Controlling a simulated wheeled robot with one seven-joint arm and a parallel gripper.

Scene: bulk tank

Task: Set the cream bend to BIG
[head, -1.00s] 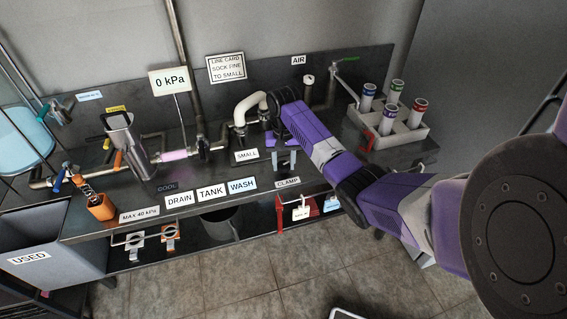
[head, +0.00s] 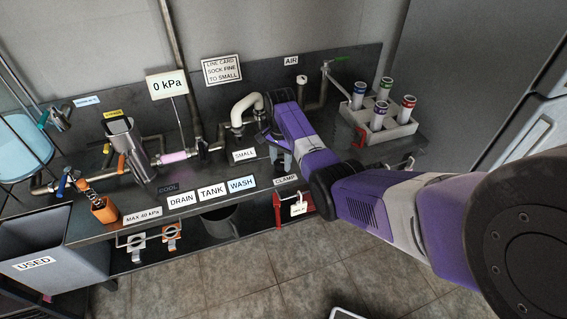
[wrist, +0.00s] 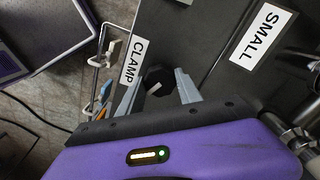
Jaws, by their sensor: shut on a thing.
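The cream bend (head: 246,107) is a curved pale pipe on the bench in the head view. Its left leg stands upright behind the SMALL label (head: 244,155); its right end is partly hidden by my wrist. My gripper (head: 281,163) is at the front of the bench, right of the SMALL label and above the CLAMP label (head: 286,181). In the wrist view its grey fingers (wrist: 158,88) are closed about a dark faceted knob (wrist: 157,76) between the CLAMP (wrist: 132,60) and SMALL (wrist: 264,32) labels. No BIG label is visible.
A grey rack (head: 390,131) with several capped tubes stands at right. A 0 kPa display (head: 168,85) is behind the bench. A steel vessel (head: 130,145) and orange padlock (head: 104,210) are at left. A red holder (head: 281,211) with a white tag hangs below the front edge.

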